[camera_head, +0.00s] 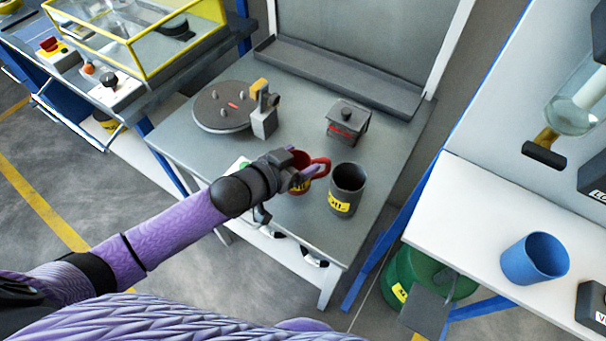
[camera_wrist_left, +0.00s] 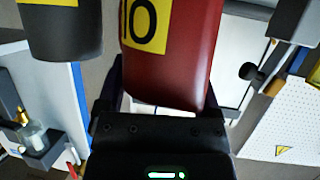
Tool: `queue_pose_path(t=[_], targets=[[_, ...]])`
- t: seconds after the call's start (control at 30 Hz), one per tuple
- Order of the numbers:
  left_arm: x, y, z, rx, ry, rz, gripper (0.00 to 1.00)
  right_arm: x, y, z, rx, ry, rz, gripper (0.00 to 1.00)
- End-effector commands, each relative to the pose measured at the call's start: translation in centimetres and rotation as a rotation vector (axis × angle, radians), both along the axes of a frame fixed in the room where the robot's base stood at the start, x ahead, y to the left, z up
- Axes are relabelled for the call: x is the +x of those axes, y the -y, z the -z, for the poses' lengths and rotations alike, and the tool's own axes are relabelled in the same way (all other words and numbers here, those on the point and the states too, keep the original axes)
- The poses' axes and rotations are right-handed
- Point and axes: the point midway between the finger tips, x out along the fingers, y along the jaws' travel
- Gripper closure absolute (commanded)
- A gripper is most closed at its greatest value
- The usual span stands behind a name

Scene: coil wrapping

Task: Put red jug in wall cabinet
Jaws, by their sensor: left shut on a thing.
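My left gripper (camera_head: 290,172) is over the front part of the grey table and is shut on the red jug (camera_head: 306,180). The jug has a red handle on its right side and a yellow label. In the left wrist view the red jug (camera_wrist_left: 175,50) fills the upper middle, between the fingers, with black marks on its yellow label. I cannot tell whether the jug touches the table. My right gripper is in neither view. No wall cabinet is clearly recognisable in these views.
A dark grey cup (camera_head: 347,190) with a yellow label stands just right of the jug. A round turntable (camera_head: 223,107) and a small grey box (camera_head: 347,122) stand farther back. A blue cup (camera_head: 534,259) is on the white bench (camera_head: 470,200) at right. A green canister (camera_head: 425,268) stands below.

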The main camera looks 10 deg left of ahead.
Motion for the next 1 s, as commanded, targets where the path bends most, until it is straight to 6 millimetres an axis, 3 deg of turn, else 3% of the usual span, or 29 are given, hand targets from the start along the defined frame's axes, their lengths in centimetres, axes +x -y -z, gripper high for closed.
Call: queue_pose_path(t=[0.03, 0.17, 0.53, 0.57, 0.63, 0.9, 1.0], targets=[[0.0, 0.0, 1.5, 0.0, -0.004, -0.001, 0.8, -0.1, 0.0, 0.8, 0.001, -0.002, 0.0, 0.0], [0.0, 0.0, 3.4, -0.001, -0.002, 0.001, 0.8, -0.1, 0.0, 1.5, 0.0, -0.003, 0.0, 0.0], [0.0, 0.0, 3.6, 0.0, 0.0, 0.001, 0.8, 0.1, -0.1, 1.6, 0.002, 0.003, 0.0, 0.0], [0.0, 0.0, 3.7, 0.0, 0.0, 0.001, 0.14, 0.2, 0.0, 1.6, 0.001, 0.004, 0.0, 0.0], [0.0, 0.0, 3.6, 0.0, 0.0, 0.001, 0.0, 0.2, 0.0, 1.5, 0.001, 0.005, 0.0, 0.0], [0.0, 0.0, 3.2, 0.0, 0.0, 0.001, 0.0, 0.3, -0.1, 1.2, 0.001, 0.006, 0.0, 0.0], [-1.1, -0.6, 2.7, 0.0, -0.002, 0.0, 0.0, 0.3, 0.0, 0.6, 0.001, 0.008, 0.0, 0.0]])
